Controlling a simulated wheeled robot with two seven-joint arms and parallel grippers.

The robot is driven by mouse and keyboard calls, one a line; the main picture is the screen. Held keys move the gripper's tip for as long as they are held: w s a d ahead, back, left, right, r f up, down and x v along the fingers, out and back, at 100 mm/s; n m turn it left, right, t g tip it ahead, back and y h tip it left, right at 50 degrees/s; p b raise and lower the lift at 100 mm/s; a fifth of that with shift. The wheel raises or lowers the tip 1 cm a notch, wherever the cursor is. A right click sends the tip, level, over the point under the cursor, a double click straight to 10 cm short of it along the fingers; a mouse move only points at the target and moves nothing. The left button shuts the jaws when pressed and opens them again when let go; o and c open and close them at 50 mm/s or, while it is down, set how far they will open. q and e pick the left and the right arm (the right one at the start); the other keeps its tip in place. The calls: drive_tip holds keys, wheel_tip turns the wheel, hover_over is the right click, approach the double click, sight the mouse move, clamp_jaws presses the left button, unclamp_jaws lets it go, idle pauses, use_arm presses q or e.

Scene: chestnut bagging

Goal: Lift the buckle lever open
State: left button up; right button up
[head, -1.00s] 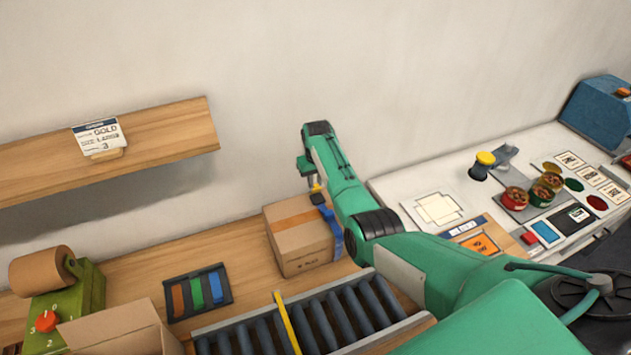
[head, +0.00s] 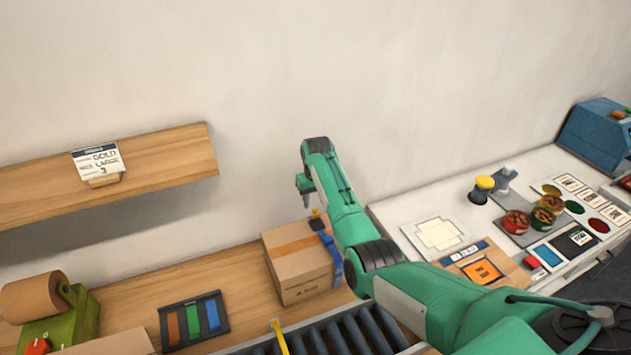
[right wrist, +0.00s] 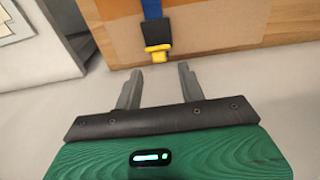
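The cardboard box (head: 303,279) stands on the wooden bench with a blue strap (head: 334,262) around it. Its black buckle (head: 318,223) with a yellow lever (head: 316,212) sits at the top of the box. In the right wrist view, the black buckle (right wrist: 156,33) hangs on the blue strap (right wrist: 152,9), and the yellow lever (right wrist: 157,53) points towards my right gripper (right wrist: 158,74). The fingers are open and empty, one to each side of the lever's line and short of it. In the head view, my right gripper (head: 309,204) is just above the buckle. My left gripper is out of view.
A roller conveyor (head: 345,335) runs in front of the box. A rack of coloured strips (head: 194,320) lies left of it. A shelf with an order card (head: 97,160) is on the wall. A white counter (head: 415,215) with tins stands at right.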

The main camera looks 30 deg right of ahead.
sight(316, 210)
wheel_tip(316, 210, up, 11)
drive_tip(key=b, duration=0.3)
drive_tip(key=shift+s+f, duration=0.15)
drive_tip(key=shift+s, duration=0.3)
drive_tip(key=shift+f, duration=0.15)
